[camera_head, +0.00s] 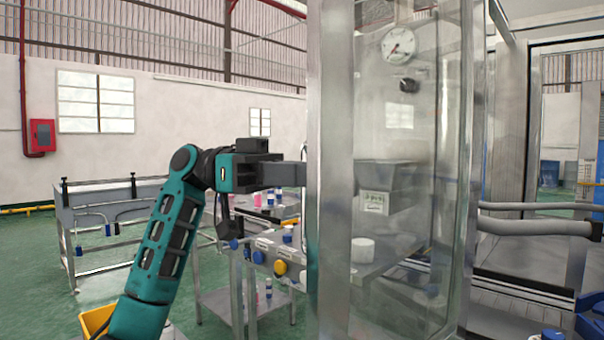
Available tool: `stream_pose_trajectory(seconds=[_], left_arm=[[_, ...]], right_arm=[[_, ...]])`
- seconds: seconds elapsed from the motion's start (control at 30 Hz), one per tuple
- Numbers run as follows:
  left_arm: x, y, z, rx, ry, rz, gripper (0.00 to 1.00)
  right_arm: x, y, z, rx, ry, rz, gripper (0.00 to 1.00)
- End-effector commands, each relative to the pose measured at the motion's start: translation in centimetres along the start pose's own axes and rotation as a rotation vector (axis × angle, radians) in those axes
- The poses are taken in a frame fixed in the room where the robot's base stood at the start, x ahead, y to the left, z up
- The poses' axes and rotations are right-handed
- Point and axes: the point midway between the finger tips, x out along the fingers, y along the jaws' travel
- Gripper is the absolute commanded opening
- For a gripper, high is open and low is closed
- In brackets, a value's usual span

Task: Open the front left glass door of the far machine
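A glass door or panel (410,255) of a machine fills the centre right, close to me. Its broad upright metal frame (328,200) stands at its left edge. My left arm reaches in from the lower left, and its gripper (285,173) points right at the left side of this frame. The fingertips reach or pass behind the frame, so their tips are hidden. I cannot tell whether they touch the frame or hold a handle. My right gripper is not in view.
Through the glass show a pressure gauge (398,45), a white round piece (362,250) and a small label (374,203). Left of the frame are a control panel with a yellow button (280,268) and a metal conveyor table (105,220). Grey horizontal bars (535,225) lie at right.

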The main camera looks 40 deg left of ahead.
Motion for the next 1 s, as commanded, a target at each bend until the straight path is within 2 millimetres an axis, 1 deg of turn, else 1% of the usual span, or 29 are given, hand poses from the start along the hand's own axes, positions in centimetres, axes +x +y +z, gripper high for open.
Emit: stream_pose_trajectory(seconds=[0.13,0.17,0.3,0.57,0.67,0.77,1.0], left_arm=[[0.0,-0.1,-0.1,-0.001,0.005,-0.004,0.00],[0.0,-0.1,-0.1,-0.001,0.005,-0.004,0.22],[0.0,-0.1,-0.1,0.000,0.004,-0.003,0.35],[-0.1,-0.1,0.0,0.000,0.002,-0.002,0.35],[-0.9,-0.1,0.0,-0.002,0.002,-0.004,0.35],[-2.5,-0.1,0.0,-0.001,0.004,-0.004,0.35],[-7.9,-0.1,0.0,-0.001,0.005,-0.005,0.35]], right_arm=[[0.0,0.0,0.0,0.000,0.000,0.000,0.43],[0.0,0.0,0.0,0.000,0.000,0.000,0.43],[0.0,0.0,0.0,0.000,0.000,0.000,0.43],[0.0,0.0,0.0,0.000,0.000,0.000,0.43],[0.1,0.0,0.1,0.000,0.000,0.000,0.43],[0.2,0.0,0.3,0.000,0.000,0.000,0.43],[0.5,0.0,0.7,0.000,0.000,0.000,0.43]])
